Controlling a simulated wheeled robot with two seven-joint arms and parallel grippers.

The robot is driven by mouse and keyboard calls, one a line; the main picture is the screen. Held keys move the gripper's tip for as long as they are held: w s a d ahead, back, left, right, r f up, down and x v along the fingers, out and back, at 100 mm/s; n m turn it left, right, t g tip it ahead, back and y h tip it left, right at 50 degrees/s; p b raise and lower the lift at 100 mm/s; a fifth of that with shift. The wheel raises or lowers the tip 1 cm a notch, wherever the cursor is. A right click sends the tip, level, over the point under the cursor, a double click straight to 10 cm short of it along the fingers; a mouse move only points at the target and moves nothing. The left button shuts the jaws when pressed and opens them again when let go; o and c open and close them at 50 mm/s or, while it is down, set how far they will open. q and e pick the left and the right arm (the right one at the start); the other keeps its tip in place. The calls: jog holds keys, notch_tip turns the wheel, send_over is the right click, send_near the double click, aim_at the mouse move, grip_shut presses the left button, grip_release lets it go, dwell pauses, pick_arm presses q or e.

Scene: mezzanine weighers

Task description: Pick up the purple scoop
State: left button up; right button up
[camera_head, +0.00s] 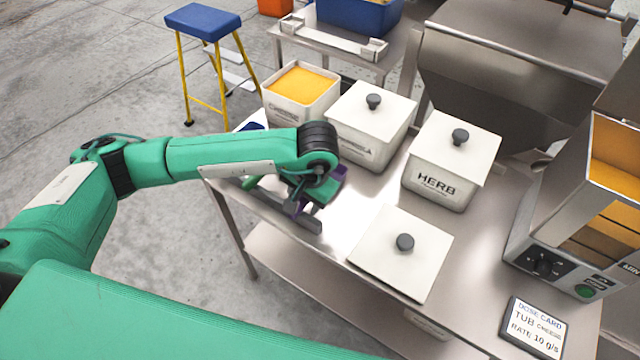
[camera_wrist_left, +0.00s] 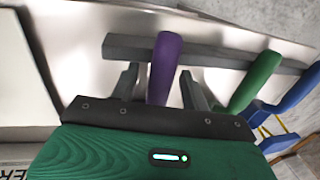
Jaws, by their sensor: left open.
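The purple scoop's handle (camera_wrist_left: 166,62) stands up against a dark grey rack bar (camera_wrist_left: 210,54) in the left wrist view. My left gripper (camera_wrist_left: 158,80) is open, with one finger on each side of the purple handle; I see a gap at each side. In the head view my left gripper (camera_head: 302,203) reaches down at the rack on the table's left edge. Bits of purple show beside it there, but the arm and wrist hide most of the scoop. My right gripper is not in view.
A green handle (camera_wrist_left: 256,80) and a blue handle (camera_wrist_left: 296,92) stand along the same rack. Lidded white tubs, one marked HERB (camera_head: 436,185), and an open tub of orange powder (camera_head: 301,84) stand close by. A blue stool (camera_head: 203,22) stands beyond.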

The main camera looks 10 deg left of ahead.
pick_arm(q)
jog(key=shift+c, duration=0.4)
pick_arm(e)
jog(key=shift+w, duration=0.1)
pick_arm(q)
grip_shut()
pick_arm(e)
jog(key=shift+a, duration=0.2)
